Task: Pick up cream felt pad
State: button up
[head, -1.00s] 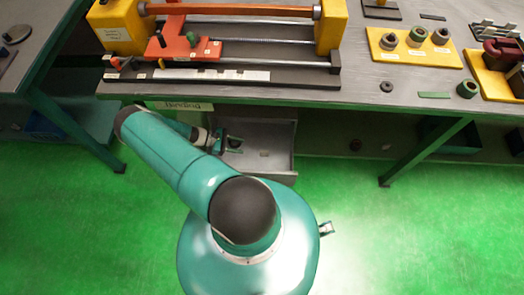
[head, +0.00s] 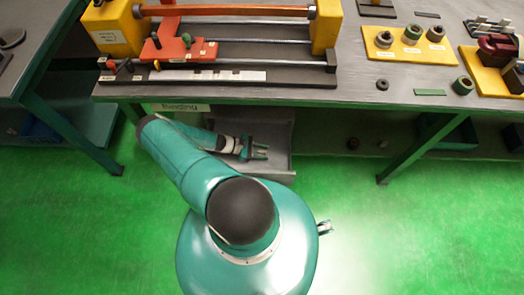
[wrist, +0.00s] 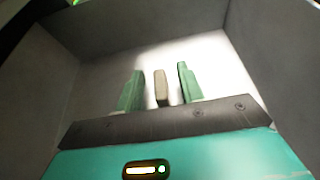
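The cream felt pad (wrist: 161,88) is a small brownish-cream block in the wrist view, inside a grey drawer (wrist: 70,32). It lies between the two green fingers of my gripper (wrist: 161,92), with a visible gap on each side. My gripper is open. I cannot tell how high the fingertips are above the drawer floor. In the head view my gripper (head: 262,152) is over the open drawer (head: 281,131) below the bench, and the pad is not visible there.
Drawer walls rise around my gripper. The workbench (head: 230,93) overhangs the drawer's back and carries an orange-and-yellow winding machine (head: 325,28). A bench leg (head: 425,150) stands to the right. The green floor in front is clear.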

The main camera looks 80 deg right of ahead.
jog(key=shift+x, duration=1)
grip_shut()
jog(key=shift+r, duration=0.1)
notch_tip(320, 180, up, 10)
jog(key=shift+f, duration=0.1)
